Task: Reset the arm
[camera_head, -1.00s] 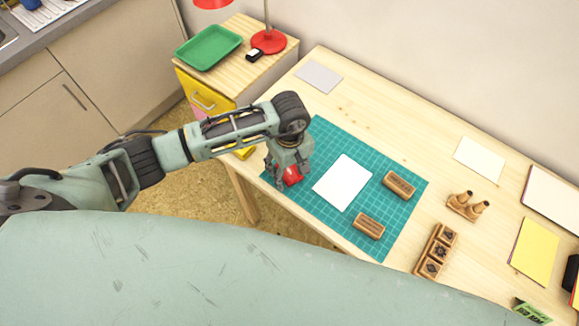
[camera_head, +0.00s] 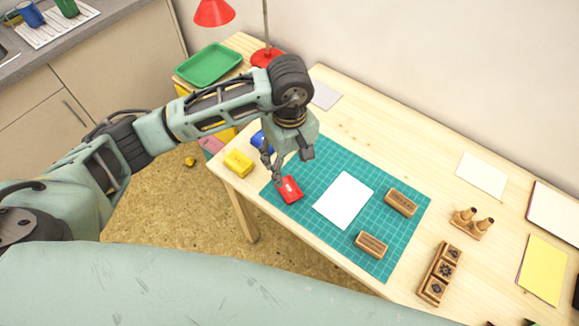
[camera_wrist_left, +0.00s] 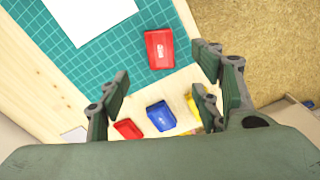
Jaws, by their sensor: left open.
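My left gripper (camera_head: 288,166) is open and empty above the left edge of the green cutting mat (camera_head: 318,152). A red inkpad (camera_head: 289,189) lies on the mat just below the fingers, apart from them. It also shows between and beyond the fingers in the left wrist view (camera_wrist_left: 159,49). A yellow inkpad (camera_head: 239,162) and a blue inkpad (camera_head: 259,140), partly hidden by my arm, sit on the bare wood left of the mat. A second red item (camera_wrist_left: 128,129) shows beside the blue one in the wrist view. My right gripper is out of view.
White paper (camera_head: 343,200) and two wooden stamps (camera_head: 400,202) lie on the mat. A stamp holder (camera_head: 440,274) and a stand with two stamps (camera_head: 472,223) are to the right. A green tray (camera_head: 208,64) and red lamp (camera_head: 214,12) stand at the back left.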

